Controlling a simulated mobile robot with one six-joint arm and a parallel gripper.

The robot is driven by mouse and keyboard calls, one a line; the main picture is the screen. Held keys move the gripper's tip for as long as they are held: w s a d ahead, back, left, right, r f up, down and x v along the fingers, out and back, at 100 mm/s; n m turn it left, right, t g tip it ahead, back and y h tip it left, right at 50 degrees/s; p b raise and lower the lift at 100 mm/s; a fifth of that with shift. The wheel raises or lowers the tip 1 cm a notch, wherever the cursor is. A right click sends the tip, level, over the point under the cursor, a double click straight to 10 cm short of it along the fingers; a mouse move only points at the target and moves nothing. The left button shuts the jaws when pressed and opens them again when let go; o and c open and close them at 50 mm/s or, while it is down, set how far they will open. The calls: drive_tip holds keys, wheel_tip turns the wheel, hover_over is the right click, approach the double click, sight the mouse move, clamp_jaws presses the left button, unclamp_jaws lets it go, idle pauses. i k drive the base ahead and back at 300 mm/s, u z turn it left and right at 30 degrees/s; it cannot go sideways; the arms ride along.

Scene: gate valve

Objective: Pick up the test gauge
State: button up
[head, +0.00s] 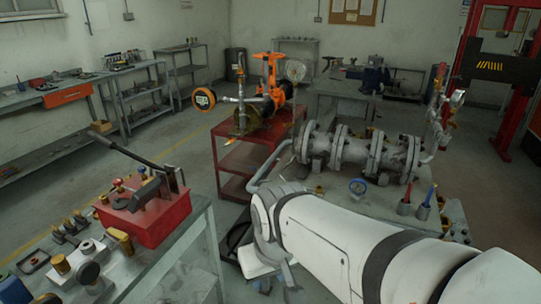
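A larger round dial with an orange and black rim (204,99) sits by the red cart, facing me. I cannot tell which one is the test gauge. My white arm reaches in from the lower right, in front of the pipe bench, and covers part of it. My gripper cannot be made out; the arm's far end bends down and out of clear sight.
A grey flanged pipe assembly (360,152) lies along the bench, with red and blue handled tools (423,206) at right. A red hand-pump box (146,216) and brass fittings crowd the left bench. A red cart (240,160) stands behind. Open floor lies at left centre.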

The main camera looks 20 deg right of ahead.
sight(357, 187)
drive_tip(key=z, duration=0.3)
drive_tip(key=i, duration=1.4)
drive_tip(key=z, duration=0.85)
drive_tip(key=i, duration=0.3)
drive_tip(key=z, duration=0.25)
drive_tip(key=k, duration=0.75)
drive_tip(key=z, duration=0.2)
drive_tip(key=i, duration=0.8)
drive_tip(key=u, duration=0.05)
